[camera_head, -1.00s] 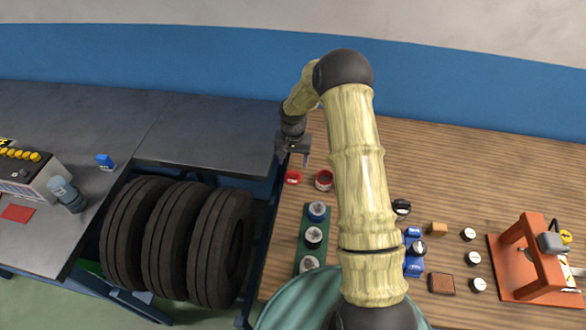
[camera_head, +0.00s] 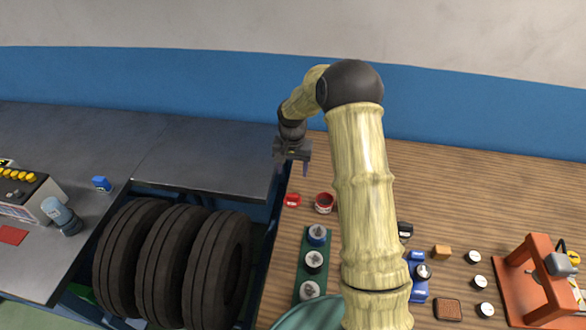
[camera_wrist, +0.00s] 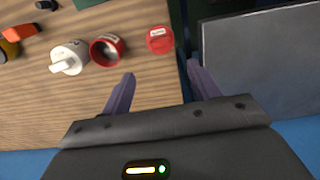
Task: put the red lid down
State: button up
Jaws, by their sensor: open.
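The red lid (camera_head: 292,200) lies flat on the wooden bench near its left edge. It also shows in the wrist view (camera_wrist: 160,40), beyond my fingertips and apart from them. A red open tin (camera_head: 324,203) stands just right of the lid; in the wrist view it is the round red container (camera_wrist: 107,50). My gripper (camera_head: 291,170) is open, with nothing between its two purple fingers (camera_wrist: 160,84). It is over the bench's left edge, behind the lid as seen from the head camera.
A green tray (camera_head: 305,271) with several round items stands nearer on the bench. Tyres (camera_head: 170,265) and a grey worktop (camera_head: 205,155) lie to the left. An orange press (camera_head: 538,275) is at far right. The bench behind the tin is clear.

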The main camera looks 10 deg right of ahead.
jog(key=s+r+n+t, duration=0.1)
jog(key=s+r, duration=0.5)
jog(key=s, duration=0.7)
jog(key=s+r+n+t, duration=0.1)
jog(key=s+r+n, duration=0.2)
jog(key=s, duration=1)
notch_tip(320, 180, up, 3)
jog(key=shift+s+n+t, duration=0.15)
jog(key=shift+n+t, duration=0.15)
